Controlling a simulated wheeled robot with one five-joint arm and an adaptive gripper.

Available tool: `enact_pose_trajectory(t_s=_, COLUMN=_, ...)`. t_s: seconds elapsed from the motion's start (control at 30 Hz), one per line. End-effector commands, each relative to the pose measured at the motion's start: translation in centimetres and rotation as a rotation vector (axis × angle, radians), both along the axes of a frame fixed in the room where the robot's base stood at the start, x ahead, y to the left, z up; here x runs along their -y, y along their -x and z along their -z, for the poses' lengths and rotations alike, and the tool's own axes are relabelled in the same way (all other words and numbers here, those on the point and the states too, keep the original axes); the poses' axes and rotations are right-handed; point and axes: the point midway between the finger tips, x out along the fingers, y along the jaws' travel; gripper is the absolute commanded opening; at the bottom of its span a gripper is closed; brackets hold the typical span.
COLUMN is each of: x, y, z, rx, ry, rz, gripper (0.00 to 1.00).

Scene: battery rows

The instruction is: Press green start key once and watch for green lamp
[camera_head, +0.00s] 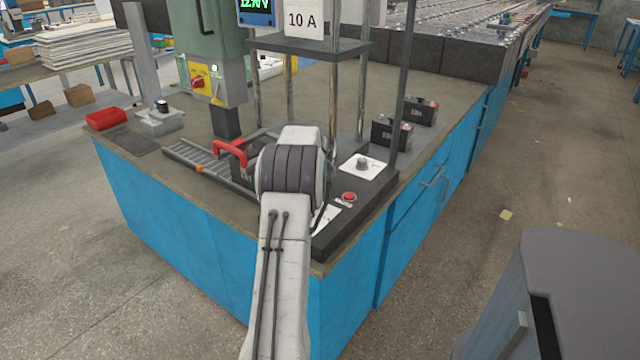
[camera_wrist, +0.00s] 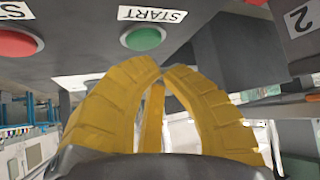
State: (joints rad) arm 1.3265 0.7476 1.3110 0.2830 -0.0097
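The green start key (camera_wrist: 144,38) shows in the wrist view beside a START label that appears upside down. My gripper (camera_wrist: 160,68) has yellow ribbed fingers with their tips together and nothing visible between them. The tips appear just below the key in the picture, with a narrow strip of dark panel between; I cannot tell the exact distance. In the head view my arm hides the green key and the gripper. A small green light (camera_head: 214,68) shows on the grey-green column; I cannot tell whether it is the task's lamp.
A red key (camera_wrist: 18,42) sits left of the green one; it shows in the head view (camera_head: 348,197) too. A white plate with a dark knob (camera_head: 362,165) is close by. Black batteries (camera_head: 392,134) stand right of the rig posts. A red-handled clamp (camera_head: 230,150) stands left of my arm.

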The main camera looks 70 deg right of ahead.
Motion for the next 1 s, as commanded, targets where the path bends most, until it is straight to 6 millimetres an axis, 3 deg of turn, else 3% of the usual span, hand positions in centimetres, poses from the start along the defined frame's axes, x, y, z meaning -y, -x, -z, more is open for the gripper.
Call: enact_pose_trajectory(t_s=1.0, x=0.02, y=0.07, z=0.85, rx=-0.001, ry=0.000, rz=0.001, gripper=0.00)
